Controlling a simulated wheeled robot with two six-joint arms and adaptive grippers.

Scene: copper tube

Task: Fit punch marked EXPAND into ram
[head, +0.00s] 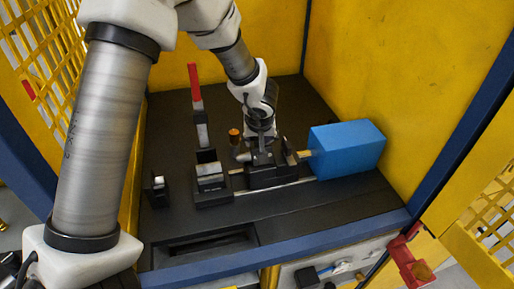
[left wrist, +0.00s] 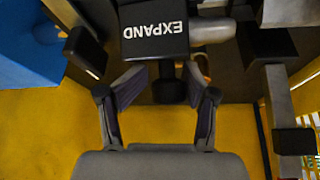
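The punch marked EXPAND (left wrist: 155,32) shows in the left wrist view, its white letters upside down on a dark block. A dark knob (left wrist: 170,90) lies just below the label, between the fingers. My left gripper (left wrist: 166,68) has its fingers drawn in close on both sides and appears closed on this dark piece; the contact itself is partly hidden. In the head view my left gripper (head: 262,155) is over the middle of the bench fixture. The ram (head: 303,155) sticks out of the blue housing (head: 347,149) towards it. My right gripper is not in view.
A clamp with a red upright handle (head: 194,82) stands left of my left gripper. An orange-topped post (head: 234,135) stands close beside the gripper. A small black stand (head: 158,190) is at the left. Yellow walls (head: 400,60) enclose the bench; its front strip is clear.

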